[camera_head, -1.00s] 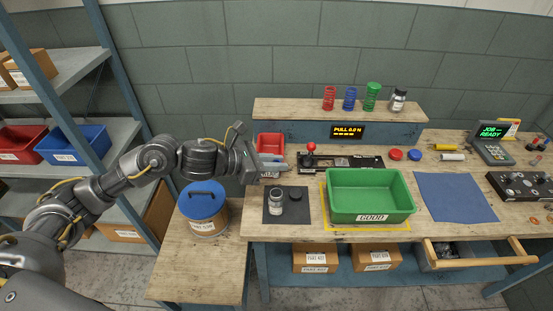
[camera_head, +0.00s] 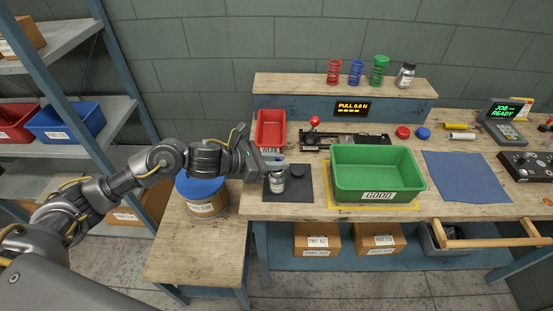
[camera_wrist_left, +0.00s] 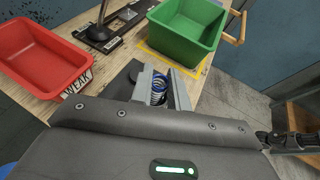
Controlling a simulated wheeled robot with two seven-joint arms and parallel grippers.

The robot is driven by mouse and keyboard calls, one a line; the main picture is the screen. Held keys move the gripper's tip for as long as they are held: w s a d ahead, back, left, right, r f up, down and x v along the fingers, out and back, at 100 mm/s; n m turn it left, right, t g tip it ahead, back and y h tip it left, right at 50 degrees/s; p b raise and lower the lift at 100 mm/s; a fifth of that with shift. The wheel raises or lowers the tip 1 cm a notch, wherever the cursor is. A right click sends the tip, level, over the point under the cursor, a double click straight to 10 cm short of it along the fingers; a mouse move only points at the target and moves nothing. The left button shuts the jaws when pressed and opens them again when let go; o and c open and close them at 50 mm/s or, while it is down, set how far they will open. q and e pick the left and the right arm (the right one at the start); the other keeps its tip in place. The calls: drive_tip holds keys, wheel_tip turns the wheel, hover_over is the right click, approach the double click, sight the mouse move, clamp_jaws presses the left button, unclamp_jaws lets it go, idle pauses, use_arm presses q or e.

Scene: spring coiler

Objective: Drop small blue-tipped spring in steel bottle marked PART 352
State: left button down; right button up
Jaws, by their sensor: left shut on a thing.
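A dark round cap (camera_head: 297,172) lies on the mat. A red bin (camera_head: 270,128) stands behind the gripper, and a green GOOD bin (camera_head: 378,177) to the right. Taller springs and a jar (camera_head: 405,76) stand on the back shelf. A blue-lidded drum (camera_head: 203,197) is at left.

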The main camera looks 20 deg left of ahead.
use_arm(q)
drive_tip(key=c, duration=1.3)
unclamp_jaws()
wheel_tip(320, 180, up, 7)
drive_tip(key=p, duration=0.3)
drive_tip(key=shift+p, duration=0.4)
drive_tip(key=shift+s+f, duration=0.1)
drive_tip(key=shift+f, duration=0.05)
